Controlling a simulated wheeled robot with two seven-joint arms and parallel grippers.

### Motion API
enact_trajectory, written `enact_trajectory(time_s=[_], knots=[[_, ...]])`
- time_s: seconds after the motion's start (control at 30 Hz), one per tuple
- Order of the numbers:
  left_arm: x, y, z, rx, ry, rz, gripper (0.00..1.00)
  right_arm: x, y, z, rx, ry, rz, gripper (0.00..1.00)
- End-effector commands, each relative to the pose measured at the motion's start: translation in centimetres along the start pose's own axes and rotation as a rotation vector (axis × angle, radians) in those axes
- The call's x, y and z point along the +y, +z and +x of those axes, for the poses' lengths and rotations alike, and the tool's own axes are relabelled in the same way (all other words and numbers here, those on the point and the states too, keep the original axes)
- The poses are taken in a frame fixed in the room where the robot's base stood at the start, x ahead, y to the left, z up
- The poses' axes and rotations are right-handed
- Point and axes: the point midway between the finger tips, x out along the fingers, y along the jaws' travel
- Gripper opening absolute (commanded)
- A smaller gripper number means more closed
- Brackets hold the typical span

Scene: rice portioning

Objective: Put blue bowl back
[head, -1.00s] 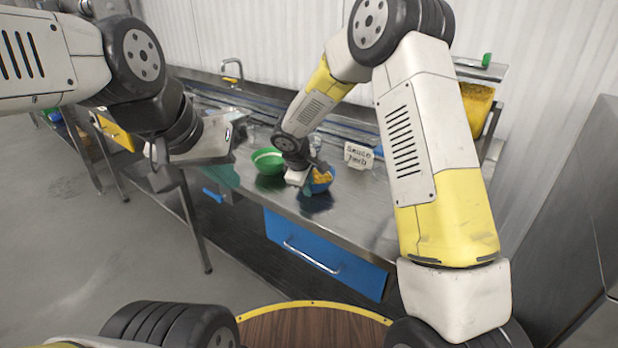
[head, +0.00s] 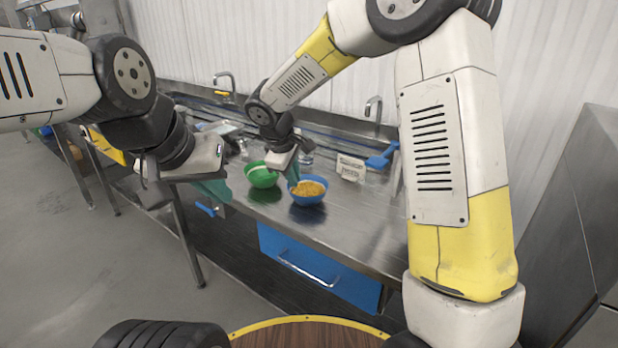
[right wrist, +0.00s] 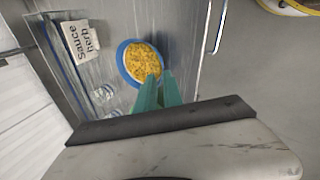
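The blue bowl (head: 308,201) stands upright on the steel counter, filled with yellow-orange food. It also shows in the right wrist view (right wrist: 124,72). My right gripper (head: 293,172) is at the bowl's far left side in the head view. In the right wrist view its two green fingers (right wrist: 161,80) are slightly apart, with a narrow gap and nothing seen between them. Their tips overlap the bowl's edge in that view; contact cannot be told. My left gripper (head: 215,190) hangs at the counter's left front edge, away from the bowl; its finger gap is unclear.
A green bowl (head: 262,178) with something pale inside stands left of the blue bowl. A white "Sauce herb" sign (head: 350,168) and a blue tool (head: 380,160) are behind right. Clear glasses (right wrist: 103,93) stand near my right gripper. The counter's front right is clear.

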Motion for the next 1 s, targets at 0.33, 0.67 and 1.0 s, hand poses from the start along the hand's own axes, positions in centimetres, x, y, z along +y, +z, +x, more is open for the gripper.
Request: enact_trajectory(time_s=[0.33,0.67,1.0], knots=[[0.0,0.0,0.0,0.000,0.000,0.000,0.00,0.6,12.4,-9.0,0.042,-0.049,0.404,0.11],[0.0,0.0,0.0,0.000,0.000,0.000,0.00,-5.6,23.5,-16.4,0.199,-0.150,0.926,0.11],[0.0,0.0,0.0,0.000,0.000,0.000,0.00,-10.1,26.3,-18.8,0.331,-0.220,1.180,0.11]])
